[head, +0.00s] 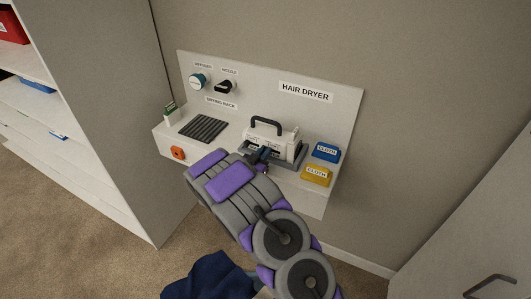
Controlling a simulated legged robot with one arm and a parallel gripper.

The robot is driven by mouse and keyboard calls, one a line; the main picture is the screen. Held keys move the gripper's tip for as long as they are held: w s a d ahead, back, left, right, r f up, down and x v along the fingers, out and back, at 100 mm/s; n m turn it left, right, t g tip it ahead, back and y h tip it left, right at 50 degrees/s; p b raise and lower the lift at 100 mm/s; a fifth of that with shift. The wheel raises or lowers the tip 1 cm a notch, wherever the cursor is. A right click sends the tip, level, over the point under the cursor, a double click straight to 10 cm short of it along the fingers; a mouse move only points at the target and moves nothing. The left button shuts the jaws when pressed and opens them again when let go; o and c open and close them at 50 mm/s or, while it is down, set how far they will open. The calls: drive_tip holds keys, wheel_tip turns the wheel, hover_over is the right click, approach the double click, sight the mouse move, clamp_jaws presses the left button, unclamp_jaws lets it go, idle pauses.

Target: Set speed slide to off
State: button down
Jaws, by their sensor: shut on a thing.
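The white hair dryer (286,144), with a dark top handle (268,121), sits in a grey holder on the white shelf, under the HAIR DRYER label. My gripper (259,157) is at the dryer's near left side, shut on a small part there. The speed slide cannot be made out; my gripper and arm cover that side of the dryer. Its position cannot be read.
A dark drying rack (203,128) is on the left, with a teal diffuser (198,81) and black nozzle (226,87) above. An orange knob (178,153) is on the shelf front.

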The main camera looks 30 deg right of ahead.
drive_tip(key=c, duration=1.1)
unclamp_jaws()
drive_tip(key=shift+s+a, duration=0.1)
drive_tip(key=p+v, duration=0.2)
drive_tip(key=v, duration=1.5)
drive_tip(key=shift+a+f, duration=0.15)
